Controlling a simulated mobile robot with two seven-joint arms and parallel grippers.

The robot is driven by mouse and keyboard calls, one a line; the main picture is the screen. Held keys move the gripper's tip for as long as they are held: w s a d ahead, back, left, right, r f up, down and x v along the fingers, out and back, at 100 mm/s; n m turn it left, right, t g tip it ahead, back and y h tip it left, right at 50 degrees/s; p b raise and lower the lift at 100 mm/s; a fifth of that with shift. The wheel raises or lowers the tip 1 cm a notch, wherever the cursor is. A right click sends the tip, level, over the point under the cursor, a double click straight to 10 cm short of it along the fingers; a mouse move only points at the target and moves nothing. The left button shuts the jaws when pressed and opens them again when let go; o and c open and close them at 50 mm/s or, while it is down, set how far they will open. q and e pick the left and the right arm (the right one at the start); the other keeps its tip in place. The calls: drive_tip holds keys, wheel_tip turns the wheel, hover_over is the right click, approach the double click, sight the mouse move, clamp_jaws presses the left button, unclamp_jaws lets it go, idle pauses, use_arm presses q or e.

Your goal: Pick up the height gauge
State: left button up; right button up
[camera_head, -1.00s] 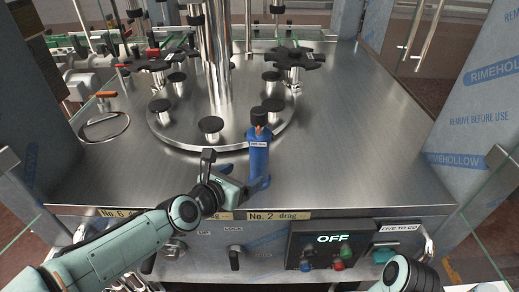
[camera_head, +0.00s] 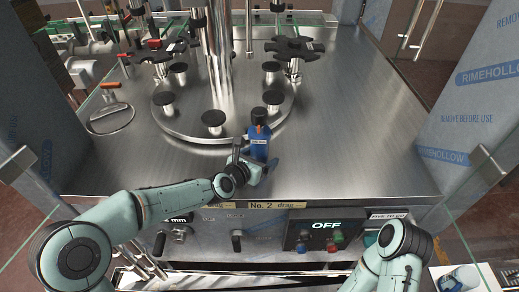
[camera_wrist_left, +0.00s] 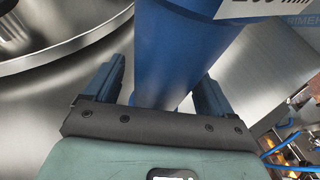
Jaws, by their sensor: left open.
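The height gauge, a blue post (camera_head: 259,146) with a black top, an orange mark and a white label, stands upright on the steel deck near its front edge. It also shows in the left wrist view as a thick blue column (camera_wrist_left: 178,55) with part of a white label. My left gripper (camera_head: 258,170) is open at the gauge's lower part. In the left wrist view its two blue fingers (camera_wrist_left: 155,92) stand on either side of the column; I cannot tell whether they touch it. The gauge's base is partly hidden. My right arm shows at bottom right, its gripper out of view.
A round steel turntable (camera_head: 190,130) with several black-topped pedestals is just behind the gauge. A front control panel (camera_head: 322,236) reads OFF.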

use_arm(q)
drive_tip(key=shift+s, duration=0.15)
drive_tip(key=c, duration=1.2)
drive_tip(key=shift+r, duration=0.1)
drive_tip(key=shift+r, duration=0.15)
